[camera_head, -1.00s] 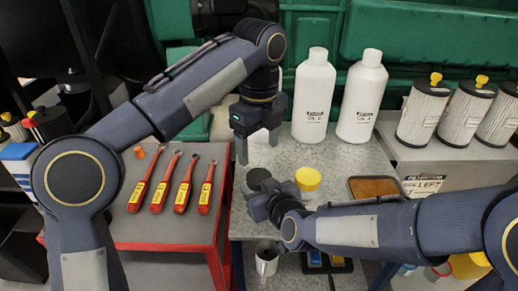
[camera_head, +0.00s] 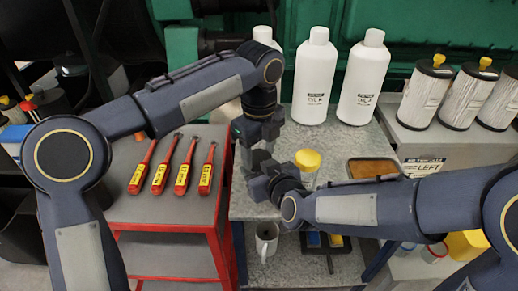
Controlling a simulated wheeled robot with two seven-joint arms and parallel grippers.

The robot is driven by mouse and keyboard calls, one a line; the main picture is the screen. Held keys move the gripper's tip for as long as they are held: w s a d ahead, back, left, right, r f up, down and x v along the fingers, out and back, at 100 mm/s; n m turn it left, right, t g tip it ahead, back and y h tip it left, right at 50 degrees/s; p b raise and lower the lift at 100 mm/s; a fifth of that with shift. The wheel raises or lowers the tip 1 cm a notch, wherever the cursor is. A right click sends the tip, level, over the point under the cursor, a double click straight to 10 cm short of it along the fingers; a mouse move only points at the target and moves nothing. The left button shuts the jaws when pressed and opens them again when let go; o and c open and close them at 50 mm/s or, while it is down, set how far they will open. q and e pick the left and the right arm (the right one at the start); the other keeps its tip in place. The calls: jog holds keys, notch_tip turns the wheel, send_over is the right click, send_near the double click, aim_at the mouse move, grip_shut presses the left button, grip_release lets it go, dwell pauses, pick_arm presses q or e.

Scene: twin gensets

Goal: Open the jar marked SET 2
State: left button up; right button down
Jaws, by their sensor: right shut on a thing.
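My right gripper (camera_head: 268,184) is shut on a small jar at the left end of the grey bench (camera_head: 285,210). The jar is almost wholly hidden by the grippers, and no SET 2 marking can be read. My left gripper (camera_head: 258,155) points down from above, right over the spot where the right gripper holds. Its fingers look spread, with the grey lid area between or just below them; whether they touch it cannot be told.
White bottles (camera_head: 314,80) stand behind the grippers. A brown tray (camera_head: 372,170) lies to the right. Several red-handled tools (camera_head: 183,180) lie on the red cart (camera_head: 170,218) at left. A mug (camera_head: 266,240) stands on the lower shelf. Filter canisters (camera_head: 424,95) stand at far right.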

pick_arm(q)
jog(key=c, duration=0.6)
jog(key=n, duration=0.3)
jog(key=shift+c, duration=0.2)
jog(key=o, duration=1.1)
jog(key=shift+r, duration=0.1)
jog(key=shift+r, duration=2.2)
pick_arm(e)
jog(key=c, duration=0.6)
grip_release()
jog(key=shift+o, duration=0.2)
